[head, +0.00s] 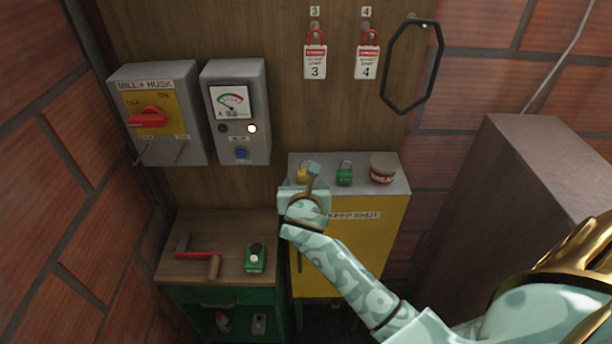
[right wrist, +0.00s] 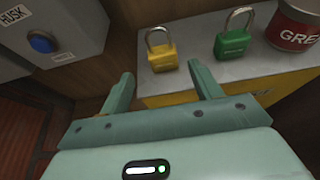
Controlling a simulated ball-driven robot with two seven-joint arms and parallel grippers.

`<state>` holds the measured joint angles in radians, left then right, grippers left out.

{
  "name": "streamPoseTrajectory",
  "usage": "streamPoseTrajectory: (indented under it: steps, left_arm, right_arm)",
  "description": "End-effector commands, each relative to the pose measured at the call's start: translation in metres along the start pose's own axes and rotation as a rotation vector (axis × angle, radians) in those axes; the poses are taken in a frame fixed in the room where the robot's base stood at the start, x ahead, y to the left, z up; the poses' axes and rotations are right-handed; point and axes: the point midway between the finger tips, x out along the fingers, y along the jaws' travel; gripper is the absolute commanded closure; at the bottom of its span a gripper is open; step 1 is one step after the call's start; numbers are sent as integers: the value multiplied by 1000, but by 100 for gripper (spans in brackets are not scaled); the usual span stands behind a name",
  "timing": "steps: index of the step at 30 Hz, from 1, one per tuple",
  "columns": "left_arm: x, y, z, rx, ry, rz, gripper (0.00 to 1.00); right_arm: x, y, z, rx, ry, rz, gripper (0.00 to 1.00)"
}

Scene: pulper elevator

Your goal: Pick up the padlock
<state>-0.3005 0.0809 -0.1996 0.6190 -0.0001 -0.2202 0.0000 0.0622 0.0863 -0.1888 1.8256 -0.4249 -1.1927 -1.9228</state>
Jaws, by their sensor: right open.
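A yellow padlock (right wrist: 162,55) with a steel shackle stands on the grey top of the yellow cabinet. In the head view the yellow padlock (head: 303,172) is partly hidden by my right gripper. A green padlock (right wrist: 233,40) stands to its right, and it also shows in the head view (head: 344,174). My right gripper (right wrist: 161,78) is open and empty. Its fingers point toward the yellow padlock, which lies beyond the tips and apart from them. In the head view the right gripper (head: 303,186) is at the cabinet's front left edge. My left gripper is not in view.
A red-and-white tin (head: 383,168) stands right of the green padlock on the cabinet top (head: 395,187). Switch boxes (head: 236,110) hang on the wall at left. A low bench (head: 190,270) holds a red-handled crank and a green device. A brown box (head: 540,180) stands at right.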

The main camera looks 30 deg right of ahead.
Motion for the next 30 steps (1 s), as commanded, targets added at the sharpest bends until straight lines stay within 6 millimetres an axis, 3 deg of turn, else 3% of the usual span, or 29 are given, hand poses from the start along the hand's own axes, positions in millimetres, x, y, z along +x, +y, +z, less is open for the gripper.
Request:
streamPoseTrajectory:
  steps: [5, 13, 22, 27, 30]
  left_arm:
    - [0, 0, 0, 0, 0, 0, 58]
    - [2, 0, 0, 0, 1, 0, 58]
    - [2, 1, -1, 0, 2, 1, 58]
    - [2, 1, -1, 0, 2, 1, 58]
    - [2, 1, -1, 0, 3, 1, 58]
  right_arm:
    - [14, -1, 0, 0, 0, 0, 36]
    - [55, -5, 1, 1, 0, 1, 36]
    - [62, -5, 1, 1, 0, 2, 36]
    - [61, -5, 0, 1, 1, 2, 84]
    - [61, -5, 1, 1, 0, 2, 87]
